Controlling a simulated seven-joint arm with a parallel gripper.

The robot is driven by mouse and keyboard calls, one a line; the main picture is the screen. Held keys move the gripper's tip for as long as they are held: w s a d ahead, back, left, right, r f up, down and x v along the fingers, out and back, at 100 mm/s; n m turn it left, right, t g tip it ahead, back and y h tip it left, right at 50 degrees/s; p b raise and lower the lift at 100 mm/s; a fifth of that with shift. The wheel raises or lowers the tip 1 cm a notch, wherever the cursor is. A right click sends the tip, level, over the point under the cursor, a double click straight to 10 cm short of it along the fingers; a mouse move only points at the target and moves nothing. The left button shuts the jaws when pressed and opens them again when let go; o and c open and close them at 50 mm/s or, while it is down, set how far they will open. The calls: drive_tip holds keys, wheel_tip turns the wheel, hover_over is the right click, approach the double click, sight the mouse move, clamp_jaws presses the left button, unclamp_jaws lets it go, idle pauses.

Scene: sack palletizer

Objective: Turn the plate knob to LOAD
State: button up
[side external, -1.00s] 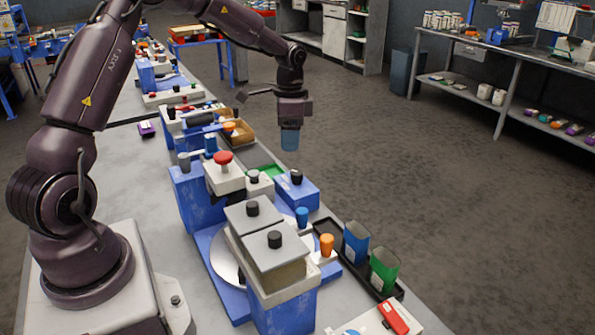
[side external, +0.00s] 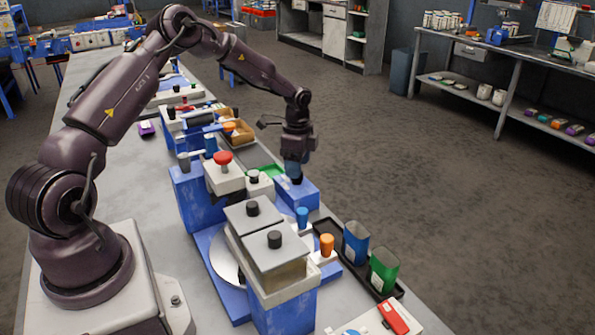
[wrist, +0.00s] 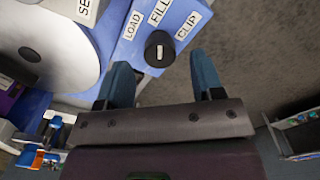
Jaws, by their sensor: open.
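The plate knob (wrist: 160,48) is round and black with a white line on its top, seen in the wrist view. It sits on a blue block (wrist: 140,30) with white labels LOAD (wrist: 132,25), FILL (wrist: 159,12) and CLIP (wrist: 188,25). The white line runs up and down in the picture, in line with FILL. My gripper (wrist: 162,70) is open and empty, its two blue fingers to either side of and just below the knob in the picture. In the side external view my gripper (side external: 294,172) is over the blue block (side external: 310,194) and hides most of the knob.
A red mushroom button (side external: 222,158) stands on a white box left of the block. Blue (side external: 302,215) and orange (side external: 326,243) knobs stand in front. Blue (side external: 355,242) and green (side external: 384,269) bins sit in a black tray. The floor to the right is clear.

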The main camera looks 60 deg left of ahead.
drive_tip(key=shift+f, duration=1.25)
drive_tip(key=c, duration=0.9)
drive_tip(key=shift+n, duration=0.4)
drive_tip(key=n, duration=0.5)
drive_tip(key=shift+n, duration=0.3)
drive_tip(key=n, duration=0.5)
drive_tip(key=shift+a, duration=0.1)
drive_tip(key=shift+n, duration=0.4)
drive_tip(key=o, duration=0.9)
